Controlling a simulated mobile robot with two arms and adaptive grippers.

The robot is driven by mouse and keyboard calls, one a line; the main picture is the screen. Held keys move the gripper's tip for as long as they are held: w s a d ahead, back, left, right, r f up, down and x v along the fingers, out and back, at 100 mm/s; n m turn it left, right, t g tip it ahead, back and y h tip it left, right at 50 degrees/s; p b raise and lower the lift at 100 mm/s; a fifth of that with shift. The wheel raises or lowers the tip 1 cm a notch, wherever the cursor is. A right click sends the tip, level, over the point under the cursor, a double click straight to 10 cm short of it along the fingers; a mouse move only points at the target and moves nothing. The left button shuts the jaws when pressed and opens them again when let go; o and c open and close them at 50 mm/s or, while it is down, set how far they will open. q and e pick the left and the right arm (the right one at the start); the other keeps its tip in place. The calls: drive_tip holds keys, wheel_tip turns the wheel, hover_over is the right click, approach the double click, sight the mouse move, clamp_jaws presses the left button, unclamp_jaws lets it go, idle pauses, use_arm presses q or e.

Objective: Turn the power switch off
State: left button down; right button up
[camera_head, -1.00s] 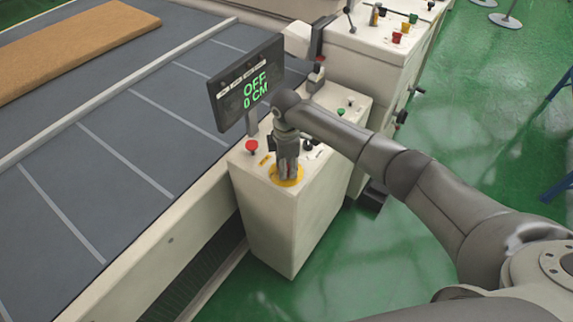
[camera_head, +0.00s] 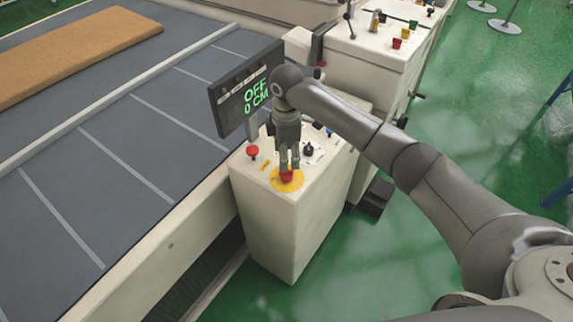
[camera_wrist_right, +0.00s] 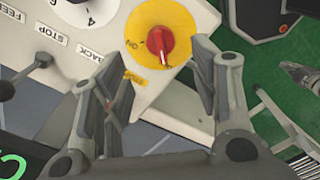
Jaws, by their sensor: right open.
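The power switch is a red rotary knob (camera_wrist_right: 161,46) on a round yellow plate (camera_wrist_right: 143,18) in the right wrist view. In the head view the red knob (camera_head: 287,175) and yellow plate (camera_head: 287,187) sit on the near end of the white control box (camera_head: 272,225). My right gripper (camera_head: 289,164) points down just above the knob in the head view. In the right wrist view its two fingers (camera_wrist_right: 162,80) are apart and nothing is between the tips. The display (camera_head: 247,90) reads "OFF" and "0 CM". My left gripper is not in view.
A red push button (camera_head: 252,151) stands left of the gripper. A black selector dial (camera_head: 308,149) is behind it on the box. A conveyor bed (camera_head: 120,130) with a brown mattress (camera_head: 70,50) lies to the left. Green floor (camera_head: 400,270) is open at the right.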

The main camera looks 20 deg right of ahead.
drive_tip(key=shift+r, duration=2.15)
